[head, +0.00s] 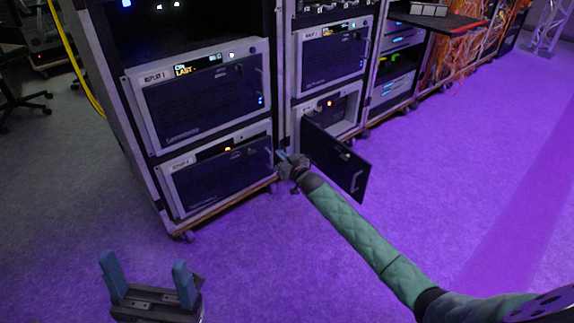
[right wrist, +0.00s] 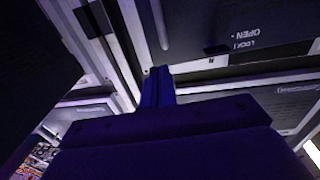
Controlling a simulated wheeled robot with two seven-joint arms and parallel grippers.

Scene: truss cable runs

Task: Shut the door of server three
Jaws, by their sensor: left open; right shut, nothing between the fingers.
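The open server door (head: 337,158) is a dark panel with a pale handle. It swings out from the lower server (head: 346,112) of the middle rack, and its front face is toward the right. My right gripper (head: 282,156) is shut and empty, left of the open door, by the rack posts between the two lower servers. Its closed fingers (right wrist: 157,86) show in the right wrist view, with a panel marked OPEN and LOCK (right wrist: 215,30) upside down beyond. My left gripper (head: 148,278) is open and empty above the floor at lower left.
The left rack (head: 142,125) holds two servers with shut doors, the upper one (head: 205,100) and the lower one (head: 222,178). A shut server (head: 332,55) sits above the open one. Orange cables (head: 455,55) hang farther right. The purple-lit floor (head: 450,190) is clear at right.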

